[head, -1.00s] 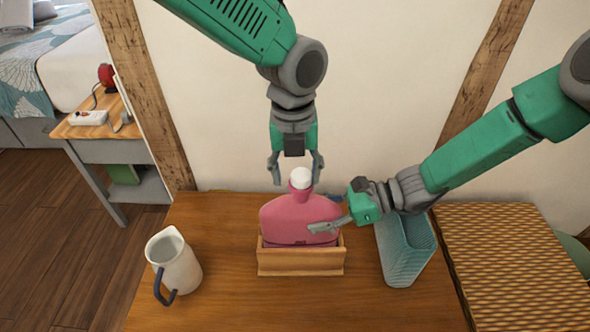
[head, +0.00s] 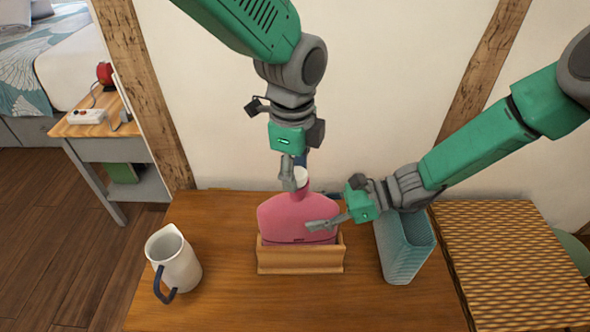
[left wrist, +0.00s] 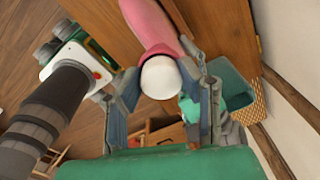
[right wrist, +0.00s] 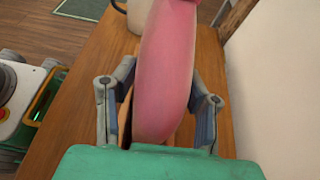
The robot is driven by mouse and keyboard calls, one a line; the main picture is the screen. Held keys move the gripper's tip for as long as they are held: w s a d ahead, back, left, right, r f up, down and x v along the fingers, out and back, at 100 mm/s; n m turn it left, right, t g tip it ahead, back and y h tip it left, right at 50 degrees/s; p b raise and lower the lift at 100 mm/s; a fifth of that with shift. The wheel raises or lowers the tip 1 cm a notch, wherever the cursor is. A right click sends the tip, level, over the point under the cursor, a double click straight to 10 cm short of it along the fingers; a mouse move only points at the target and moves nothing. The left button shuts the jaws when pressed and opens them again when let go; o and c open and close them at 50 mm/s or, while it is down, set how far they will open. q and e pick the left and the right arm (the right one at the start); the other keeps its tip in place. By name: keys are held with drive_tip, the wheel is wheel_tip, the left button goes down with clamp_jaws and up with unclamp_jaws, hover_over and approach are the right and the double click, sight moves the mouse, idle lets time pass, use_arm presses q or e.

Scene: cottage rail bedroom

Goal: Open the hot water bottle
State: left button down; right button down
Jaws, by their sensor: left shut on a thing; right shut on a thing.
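The pink hot water bottle (head: 288,218) stands upright in a small wooden holder (head: 300,260) on the table. Its white cap (head: 302,177) is on the neck. My left gripper (head: 296,180) points down from above, shut on the cap. In the left wrist view the cap (left wrist: 161,77) sits between the fingers. My right gripper (head: 330,222) comes in from the right, shut on the bottle's body. In the right wrist view the bottle (right wrist: 166,75) passes between the two fingers. The far finger is hidden behind the bottle in the head view.
A white jug (head: 174,262) with a dark blue handle stands left of the holder. A light blue ribbed basket (head: 404,250) stands to the right, under my right arm. A woven box (head: 515,265) fills the right side. The wall is close behind the table.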

use_arm(q)
drive_tip(key=shift+s+a+f, duration=0.2)
drive_tip(key=shift+a, duration=0.05)
drive_tip(key=c, duration=1.1)
unclamp_jaws()
drive_tip(key=shift+d, duration=0.15)
drive_tip(key=shift+w+d+r, duration=0.1)
drive_tip(key=shift+r, duration=0.1)
